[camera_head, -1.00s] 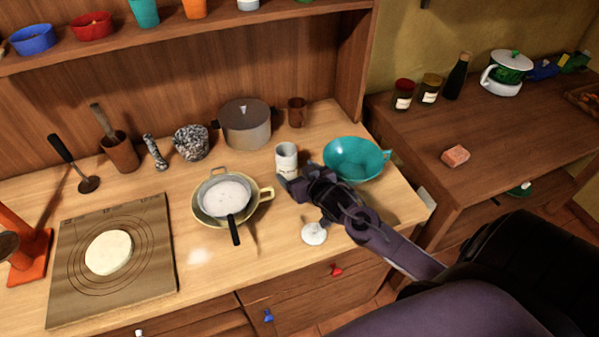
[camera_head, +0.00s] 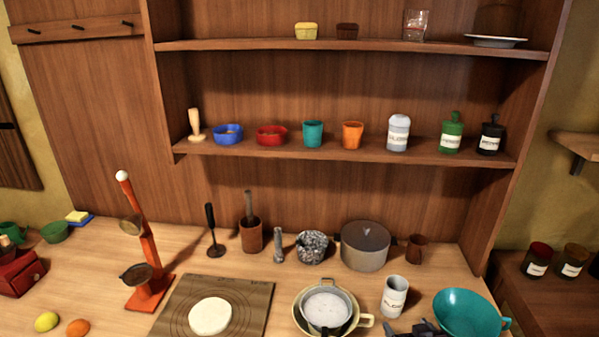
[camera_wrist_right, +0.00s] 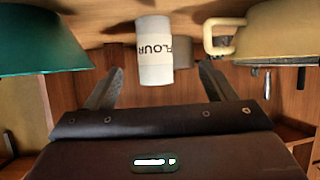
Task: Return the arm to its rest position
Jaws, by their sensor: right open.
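My right gripper (camera_head: 418,328) shows only in part at the bottom edge of the head view, in front of the white flour can and left of the teal bowl. In the right wrist view my right gripper (camera_wrist_right: 160,92) has its two fingers spread wide with nothing held between them. The flour can (camera_head: 395,297) stands upright on the counter; it also shows beyond the fingers in the right wrist view (camera_wrist_right: 155,55), apart from them. My left gripper is in neither view.
The teal bowl (camera_head: 466,314) is at the right of the counter. A cream pan (camera_head: 364,321) with a sieve of flour (camera_head: 326,306) is left of the can. A dough disc (camera_head: 210,316) lies on a board (camera_head: 255,296). A grey pot (camera_head: 365,246) stands behind.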

